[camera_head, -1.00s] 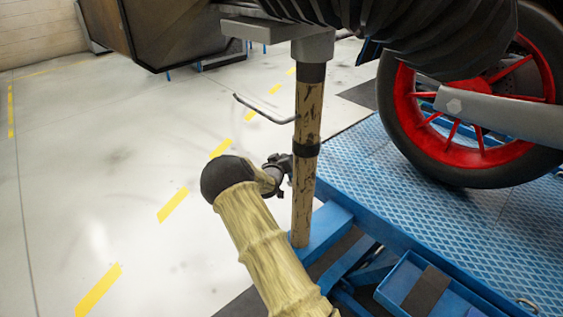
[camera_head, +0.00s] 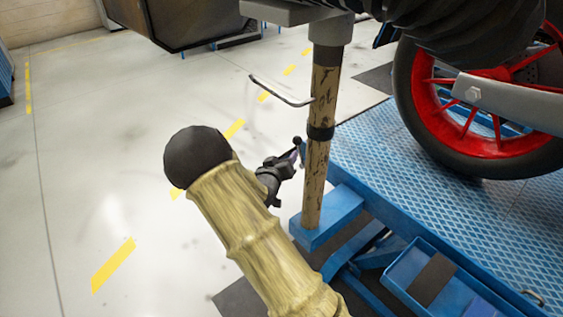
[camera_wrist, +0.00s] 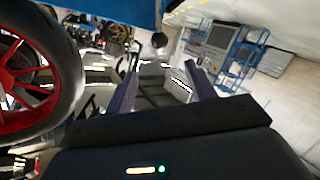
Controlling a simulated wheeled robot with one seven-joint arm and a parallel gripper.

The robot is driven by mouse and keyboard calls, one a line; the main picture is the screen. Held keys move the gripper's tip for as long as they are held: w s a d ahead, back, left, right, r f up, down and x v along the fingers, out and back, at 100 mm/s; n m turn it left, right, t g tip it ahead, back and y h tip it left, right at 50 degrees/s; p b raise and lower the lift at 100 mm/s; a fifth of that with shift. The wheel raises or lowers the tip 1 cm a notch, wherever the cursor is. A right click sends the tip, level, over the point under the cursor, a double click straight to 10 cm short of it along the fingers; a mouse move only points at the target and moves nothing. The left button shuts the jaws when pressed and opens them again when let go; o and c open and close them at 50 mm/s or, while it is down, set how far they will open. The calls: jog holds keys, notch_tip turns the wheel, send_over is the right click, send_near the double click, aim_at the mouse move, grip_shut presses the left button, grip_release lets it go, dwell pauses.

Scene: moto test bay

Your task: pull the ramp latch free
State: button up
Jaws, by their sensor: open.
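My gripper (camera_head: 291,157) is beside the wooden post, at the ramp's left side. In the wrist view its two fingers (camera_wrist: 161,68) stand apart with nothing between them. A small dark ball-shaped knob (camera_wrist: 159,40), which may be the ramp latch's end, shows just beyond the fingertips, below the blue ramp edge (camera_wrist: 115,8). A small dark knob also shows in the head view (camera_head: 297,140), close to the fingers and in front of the post. Whether it touches a finger I cannot tell. The rest of the latch is not clear.
The wooden post (camera_head: 315,180) stands on a blue foot close to my gripper. A bent grey rod (camera_head: 283,93) juts left from the post. The blue ramp (camera_head: 385,150) carries a red-rimmed wheel (camera_head: 420,95). A blue tray (camera_head: 405,268) lies lower right. The floor on the left is clear.

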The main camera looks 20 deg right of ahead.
jog(key=shift+v, duration=0.95)
jog(key=shift+f, duration=0.1)
jog(key=c, duration=0.6)
jog(key=shift+s+f+y, duration=0.2)
jog(key=shift+s+y, duration=0.05)
jog(key=shift+y, duration=0.15)
jog(key=c, duration=0.3)
jog(key=s+g+y, duration=0.1)
jog(key=s+a+f+g+y, duration=0.1)
jog(key=s+m+g+y, duration=0.1)
jog(key=s, duration=0.1)
jog(key=shift+a+f+g, duration=0.2)
jog(key=shift+f+g, duration=0.1)
jog(key=shift+f, duration=0.1)
grip_shut()
jog(key=s+a+r+n+g+y, duration=0.1)
jog(key=s+a+r+g+y, duration=0.1)
jog(key=s, duration=0.9)
jog(key=s+a+r+n+g+y, duration=0.1)
jog(key=s+a+r+g+y, duration=0.1)
jog(key=s, duration=1)
notch_tip(320, 180, up, 2)
jog(key=shift+s+g+y, duration=0.2)
jog(key=shift+g+y, duration=0.5)
jog(key=shift+g, duration=0.5)
